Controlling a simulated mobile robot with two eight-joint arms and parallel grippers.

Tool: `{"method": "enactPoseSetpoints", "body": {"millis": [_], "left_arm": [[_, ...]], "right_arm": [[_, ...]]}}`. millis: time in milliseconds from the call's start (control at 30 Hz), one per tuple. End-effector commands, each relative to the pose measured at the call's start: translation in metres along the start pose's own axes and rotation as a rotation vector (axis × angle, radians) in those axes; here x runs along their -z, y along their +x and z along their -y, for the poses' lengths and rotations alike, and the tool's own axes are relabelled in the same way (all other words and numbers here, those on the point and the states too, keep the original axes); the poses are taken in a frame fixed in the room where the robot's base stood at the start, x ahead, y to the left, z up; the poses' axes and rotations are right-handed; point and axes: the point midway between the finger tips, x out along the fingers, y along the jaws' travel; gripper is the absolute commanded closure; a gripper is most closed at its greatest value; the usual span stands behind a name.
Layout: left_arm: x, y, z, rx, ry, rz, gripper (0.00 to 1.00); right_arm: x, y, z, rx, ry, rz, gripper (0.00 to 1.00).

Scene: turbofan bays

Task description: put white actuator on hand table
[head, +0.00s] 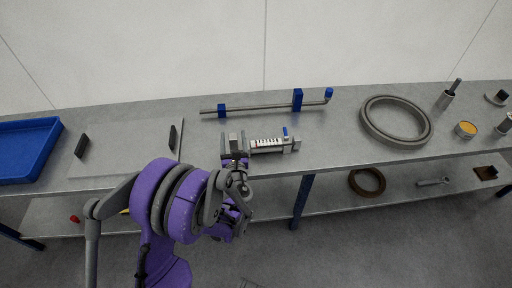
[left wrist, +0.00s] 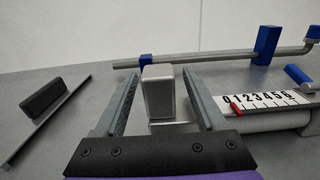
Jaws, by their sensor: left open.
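The white actuator (head: 268,146) lies on the long grey bench, with a numbered scale, a red pointer and a blue part near its right end. In the left wrist view its scale (left wrist: 270,102) shows at the right. My left gripper (head: 236,141) is open at the actuator's left end. In the left wrist view a grey block (left wrist: 158,94) stands between its fingers, with gaps visible; it seems to be the actuator's end block. I cannot tell whether a finger touches it. Nothing shown is clearly marked as the hand table. My right gripper is out of view.
A bent rod on blue supports (head: 262,106) lies behind the actuator. A flat plate with two black handles (head: 120,158) and a blue tray (head: 28,150) are at the left. A large grey ring (head: 372,124) is at the right. A lower shelf holds a brown ring (head: 367,183).

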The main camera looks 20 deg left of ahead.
Motion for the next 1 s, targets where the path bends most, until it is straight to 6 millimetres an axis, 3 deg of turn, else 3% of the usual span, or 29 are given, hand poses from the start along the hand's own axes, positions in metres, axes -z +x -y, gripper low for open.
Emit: {"method": "enactPoseSetpoints", "body": {"millis": [133,400,800,1000], "left_arm": [[-0.001,0.016,-0.001,-0.001,0.0,0.0,0.28],[-0.001,0.018,-0.001,-0.001,-0.001,0.0,0.29],[-0.001,0.018,0.0,-0.001,-0.001,0.0,1.0],[-0.001,0.018,0.0,-0.001,-0.001,0.0,1.0]], "right_arm": [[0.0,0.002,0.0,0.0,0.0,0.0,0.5],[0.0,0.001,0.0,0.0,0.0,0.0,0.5],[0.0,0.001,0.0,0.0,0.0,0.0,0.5],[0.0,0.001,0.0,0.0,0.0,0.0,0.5]]}}
